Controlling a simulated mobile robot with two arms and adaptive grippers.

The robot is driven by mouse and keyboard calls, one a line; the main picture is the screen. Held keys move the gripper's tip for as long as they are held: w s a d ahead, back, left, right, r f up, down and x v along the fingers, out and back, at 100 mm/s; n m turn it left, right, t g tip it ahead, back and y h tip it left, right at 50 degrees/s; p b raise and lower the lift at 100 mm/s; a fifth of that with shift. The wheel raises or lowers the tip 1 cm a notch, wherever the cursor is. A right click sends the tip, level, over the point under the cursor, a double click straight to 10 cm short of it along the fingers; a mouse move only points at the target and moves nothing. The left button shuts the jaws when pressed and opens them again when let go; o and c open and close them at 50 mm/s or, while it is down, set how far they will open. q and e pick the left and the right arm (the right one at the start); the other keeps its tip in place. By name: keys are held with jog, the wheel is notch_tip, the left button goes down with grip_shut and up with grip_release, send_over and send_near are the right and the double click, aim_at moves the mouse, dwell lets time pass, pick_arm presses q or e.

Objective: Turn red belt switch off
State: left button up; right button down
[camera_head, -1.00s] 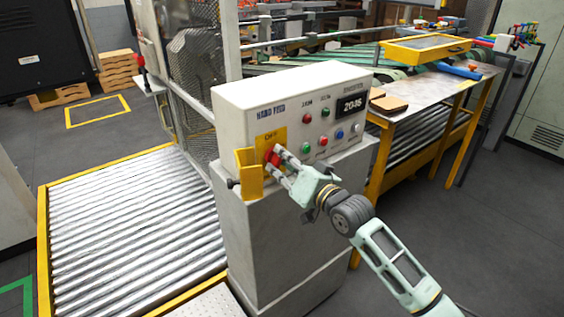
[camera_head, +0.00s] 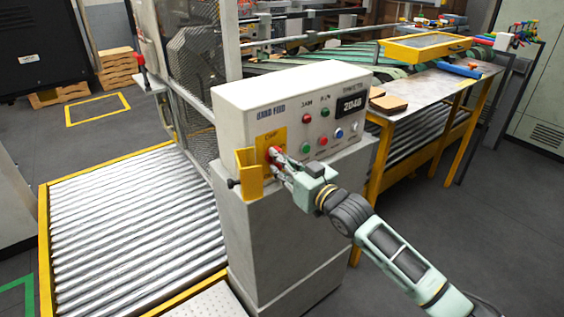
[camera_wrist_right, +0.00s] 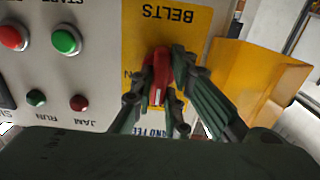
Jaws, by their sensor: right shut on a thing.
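The red belt switch (camera_wrist_right: 158,75) is on a yellow plate marked BELTS on the white control box. In the right wrist view my right gripper (camera_wrist_right: 163,80) has its fingers on both sides of the red handle, closed on it. In the head view the red switch (camera_head: 276,153) shows partly behind my right gripper (camera_head: 274,157), whose arm comes in from the lower right. The fingers hide part of the switch and its lower label. My left gripper is not in view.
A yellow guard (camera_head: 248,174) stands just left of the switch. Green and red buttons (camera_wrist_right: 66,40) sit beside it on the panel (camera_head: 235,105). A roller conveyor (camera_head: 130,230) lies to the left, a table (camera_head: 430,90) to the right.

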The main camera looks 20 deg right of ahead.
jog(key=shift+f, duration=0.1)
jog(key=c, duration=1.7)
grip_release()
jog(key=shift+s, duration=0.1)
jog(key=v, duration=1.2)
